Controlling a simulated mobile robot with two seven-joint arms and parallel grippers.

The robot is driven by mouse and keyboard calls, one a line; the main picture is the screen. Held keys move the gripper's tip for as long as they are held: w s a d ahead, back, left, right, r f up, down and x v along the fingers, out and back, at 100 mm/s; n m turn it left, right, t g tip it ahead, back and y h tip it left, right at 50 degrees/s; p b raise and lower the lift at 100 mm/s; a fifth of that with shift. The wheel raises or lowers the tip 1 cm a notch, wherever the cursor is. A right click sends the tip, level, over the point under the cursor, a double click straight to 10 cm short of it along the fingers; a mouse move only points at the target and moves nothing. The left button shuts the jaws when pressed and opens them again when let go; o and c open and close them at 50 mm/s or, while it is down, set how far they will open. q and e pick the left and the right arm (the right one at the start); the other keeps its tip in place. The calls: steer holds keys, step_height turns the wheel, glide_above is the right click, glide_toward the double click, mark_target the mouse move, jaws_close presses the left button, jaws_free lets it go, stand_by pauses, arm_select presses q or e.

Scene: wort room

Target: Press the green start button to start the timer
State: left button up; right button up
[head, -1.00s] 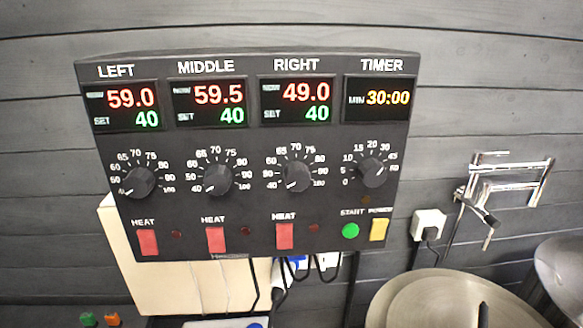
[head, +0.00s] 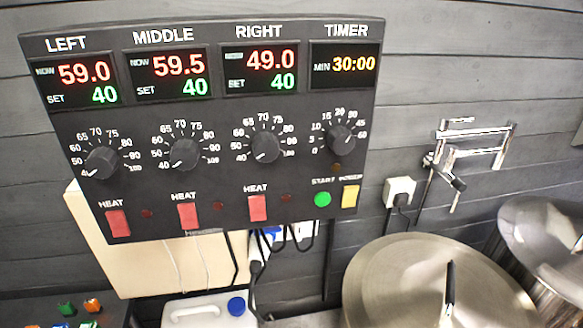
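The green start button (head: 322,199) is a round button at the lower right of the black control panel (head: 220,215), left of the yellow power switch (head: 350,196). The timer display (head: 344,65) at the panel's top right reads 30:00 MIN. The timer knob (head: 341,138) sits below it, with a small dark lamp (head: 336,167) under the knob. The left, middle and right displays read 59.0, 59.5 and 49.0, each set to 40. Neither of my grippers shows in the head view.
Below the panel are a cream box (head: 150,265), hanging cables and a white canister (head: 205,312) with a blue cap. A round metal lid (head: 400,285) with a black handle is at the lower right. A socket (head: 400,190) and a chrome wall bracket (head: 475,140) are right of the panel.

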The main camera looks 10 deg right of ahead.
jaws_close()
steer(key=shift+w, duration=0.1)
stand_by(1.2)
